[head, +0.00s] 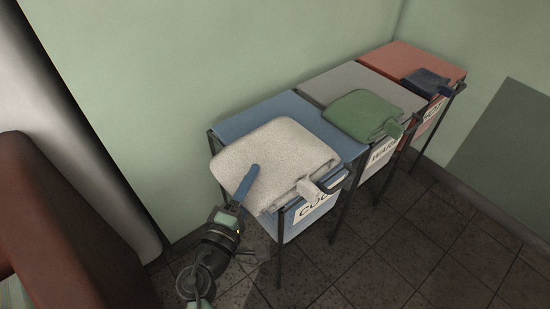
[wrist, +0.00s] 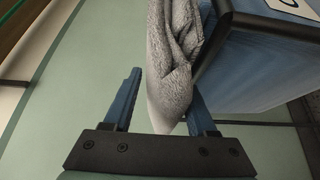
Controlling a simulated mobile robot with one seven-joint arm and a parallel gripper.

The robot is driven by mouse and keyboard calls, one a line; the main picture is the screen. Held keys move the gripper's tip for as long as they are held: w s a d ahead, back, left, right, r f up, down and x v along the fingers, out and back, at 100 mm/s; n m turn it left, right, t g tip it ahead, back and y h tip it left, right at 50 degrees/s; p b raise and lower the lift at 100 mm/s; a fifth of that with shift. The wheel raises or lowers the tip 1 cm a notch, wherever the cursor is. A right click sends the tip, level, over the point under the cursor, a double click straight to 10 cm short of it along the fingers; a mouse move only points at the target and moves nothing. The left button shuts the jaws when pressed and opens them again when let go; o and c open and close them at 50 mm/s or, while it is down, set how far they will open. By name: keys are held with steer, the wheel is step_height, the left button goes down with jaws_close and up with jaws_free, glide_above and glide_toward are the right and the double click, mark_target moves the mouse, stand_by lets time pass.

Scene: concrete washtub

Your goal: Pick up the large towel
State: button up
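The large towel (head: 275,155) is pale cream and folded, lying on the lid of the blue hamper (head: 240,121), with its layered edge and a loose flap hanging toward the front. My gripper (head: 253,170) is at the towel's near left side, one blue finger showing in front of it in the head view. In the wrist view the fingers of my gripper (wrist: 163,82) are spread apart. The hanging grey-looking towel edge (wrist: 174,50) reaches between them, close to the right finger and with a gap to the left one. I cannot tell if the right finger touches it.
A grey hamper (head: 328,79) with a green towel (head: 360,112) and a red hamper (head: 413,60) with a dark blue towel (head: 426,83) stand in line to the right. A brown-red object (head: 65,230) is at left. The tiled floor (head: 385,260) in front is clear.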

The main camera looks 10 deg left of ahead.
jaws_close()
steer(key=shift+r, duration=0.15)
